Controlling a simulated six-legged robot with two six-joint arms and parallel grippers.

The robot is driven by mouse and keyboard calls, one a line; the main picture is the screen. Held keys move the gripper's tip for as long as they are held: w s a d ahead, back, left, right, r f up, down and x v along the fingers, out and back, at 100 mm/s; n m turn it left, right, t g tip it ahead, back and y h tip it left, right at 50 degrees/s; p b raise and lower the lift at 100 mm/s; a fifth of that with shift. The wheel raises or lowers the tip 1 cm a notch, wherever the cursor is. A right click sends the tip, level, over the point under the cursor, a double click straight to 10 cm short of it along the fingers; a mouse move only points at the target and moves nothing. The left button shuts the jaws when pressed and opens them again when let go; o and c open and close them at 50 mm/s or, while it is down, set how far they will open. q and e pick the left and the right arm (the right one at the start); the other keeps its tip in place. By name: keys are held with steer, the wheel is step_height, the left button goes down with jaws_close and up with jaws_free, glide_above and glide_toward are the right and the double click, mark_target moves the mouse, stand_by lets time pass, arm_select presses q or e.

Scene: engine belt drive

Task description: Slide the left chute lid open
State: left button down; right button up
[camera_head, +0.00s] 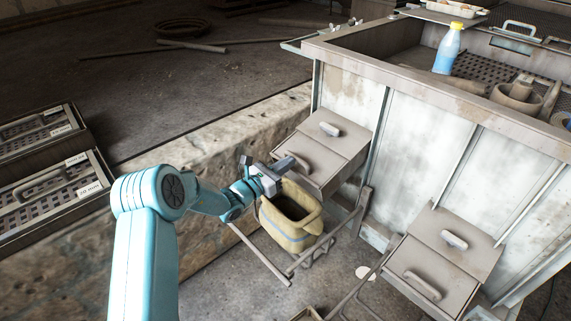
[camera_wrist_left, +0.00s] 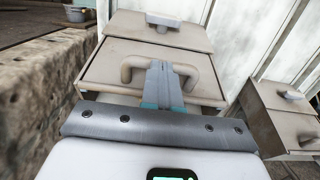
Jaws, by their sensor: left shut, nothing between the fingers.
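The left chute (camera_head: 318,158) is a beige sloped box on the side of the large bench. Its lower panel, the lid (camera_wrist_left: 112,68), carries a bar handle (camera_wrist_left: 131,66), and its upper part has a small grip (camera_head: 330,129). The lid looks closed. My left gripper (camera_head: 285,164) is at the handle, with its fingers (camera_wrist_left: 162,80) shut and empty. In the left wrist view they overlap the middle of the handle; I cannot tell whether they touch it. The fingers hide part of the handle. My right gripper is not in view.
A yellowish bucket (camera_head: 291,217) hangs in a metal frame right below the left chute. A second chute (camera_head: 436,255) stands to the right. A low stone wall (camera_head: 215,140) runs on the left. A blue and white bottle (camera_head: 448,48) stands on the bench.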

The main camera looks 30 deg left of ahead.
mark_target(305, 158)
arm_select(q)
steer(key=b+x, duration=0.1)
steer(key=x, duration=0.1)
steer(key=r+b+x, duration=0.1)
steer(key=x, duration=0.2)
steer(key=b+x, duration=0.1)
steer(key=x, duration=0.2)
steer(key=shift+r, duration=0.2)
steer(key=shift+w+d+r, duration=0.1)
steer(key=shift+w+r, duration=0.05)
